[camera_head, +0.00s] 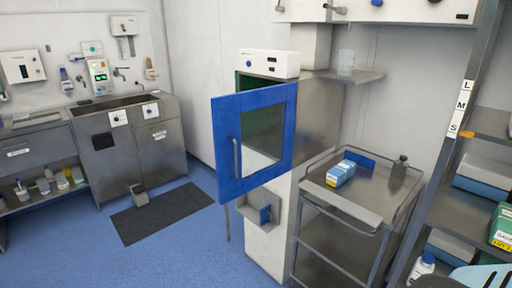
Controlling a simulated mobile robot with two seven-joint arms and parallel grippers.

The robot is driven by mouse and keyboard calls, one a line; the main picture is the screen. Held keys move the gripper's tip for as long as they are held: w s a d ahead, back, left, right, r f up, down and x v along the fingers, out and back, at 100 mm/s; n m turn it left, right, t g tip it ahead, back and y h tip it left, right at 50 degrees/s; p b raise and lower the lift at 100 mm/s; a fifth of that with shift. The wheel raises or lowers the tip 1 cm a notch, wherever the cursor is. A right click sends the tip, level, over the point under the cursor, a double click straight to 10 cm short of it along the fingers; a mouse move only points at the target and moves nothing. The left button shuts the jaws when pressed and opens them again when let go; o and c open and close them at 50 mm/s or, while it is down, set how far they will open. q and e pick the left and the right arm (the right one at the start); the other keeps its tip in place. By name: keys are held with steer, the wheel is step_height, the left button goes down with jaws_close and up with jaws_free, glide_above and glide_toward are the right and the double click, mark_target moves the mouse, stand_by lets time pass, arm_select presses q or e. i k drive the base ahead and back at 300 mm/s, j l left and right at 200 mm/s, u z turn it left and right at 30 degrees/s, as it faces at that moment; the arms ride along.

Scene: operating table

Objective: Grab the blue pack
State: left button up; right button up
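A small blue pack (341,173) with white and yellow markings lies on the top of a metal cart (350,207), near its left side. The cart stands right of the middle of the view. Neither of my grippers can be made out. A pale rounded part with dark pieces at the bottom right edge may be part of my own arm.
A cabinet's blue-framed door (228,150) stands open left of the cart. A dark bottle (399,168) stands on the cart's right side. A shelf rack (455,135) with boxes is at right. A dark mat (160,213) lies on open blue floor.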

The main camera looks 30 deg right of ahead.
mark_target(335, 177)
steer(key=z, duration=1.7)
steer(key=i+l+z, duration=0.15)
steer(key=i+l, duration=0.15)
steer(key=i+l+z, duration=0.15)
steer(key=i, duration=0.25)
steer(key=l, duration=0.1)
